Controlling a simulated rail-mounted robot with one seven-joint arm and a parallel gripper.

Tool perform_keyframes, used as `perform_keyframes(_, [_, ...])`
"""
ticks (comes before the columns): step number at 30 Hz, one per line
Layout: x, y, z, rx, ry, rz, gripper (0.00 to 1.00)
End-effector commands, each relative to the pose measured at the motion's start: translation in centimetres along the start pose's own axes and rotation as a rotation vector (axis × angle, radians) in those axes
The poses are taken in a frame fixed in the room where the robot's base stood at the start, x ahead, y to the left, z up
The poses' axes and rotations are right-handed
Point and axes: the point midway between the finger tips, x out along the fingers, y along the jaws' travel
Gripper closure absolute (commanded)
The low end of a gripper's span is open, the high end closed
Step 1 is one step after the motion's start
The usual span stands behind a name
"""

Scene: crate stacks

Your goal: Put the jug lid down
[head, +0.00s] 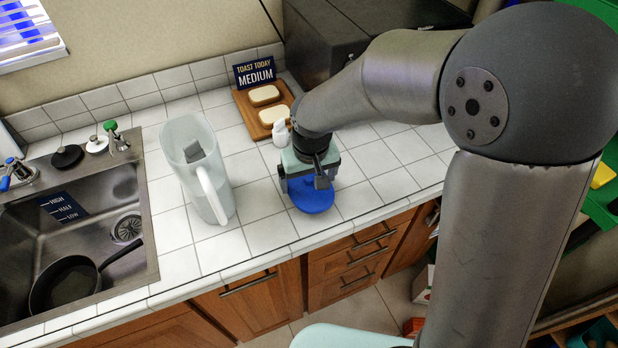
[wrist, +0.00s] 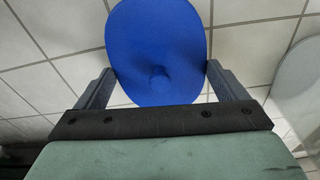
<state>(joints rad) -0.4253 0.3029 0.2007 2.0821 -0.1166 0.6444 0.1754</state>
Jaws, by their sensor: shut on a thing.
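The blue jug lid (head: 312,196) is at the counter's front part, right of the jug. It also shows in the wrist view (wrist: 158,40) as a blue oval with a small round knob. My gripper (head: 308,184) is above the lid, pointing down. In the wrist view my gripper (wrist: 158,82) has one finger at each side of the lid and is shut on it. I cannot tell whether the lid touches the tiles. The clear jug (head: 196,165) stands open on the counter between the sink and my gripper, with a grey block inside.
A wooden board (head: 251,117) with bread slices and a "Toast today medium" sign (head: 255,72) are behind my gripper. A sink (head: 80,225) with a black pan (head: 65,285) is at left. White tiles (head: 380,160) right of the gripper are bare.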

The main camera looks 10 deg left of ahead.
Motion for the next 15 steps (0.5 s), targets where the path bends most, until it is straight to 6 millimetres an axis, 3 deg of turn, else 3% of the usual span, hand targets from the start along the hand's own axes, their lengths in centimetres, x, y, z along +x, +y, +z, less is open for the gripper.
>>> perform_keyframes(4, [1.6, 0.0, 0.3, -0.001, -0.002, 0.0, 0.3])
perform_keyframes(15, [2.2, 0.0, 0.3, 0.0, 0.0, 0.0, 0.3])
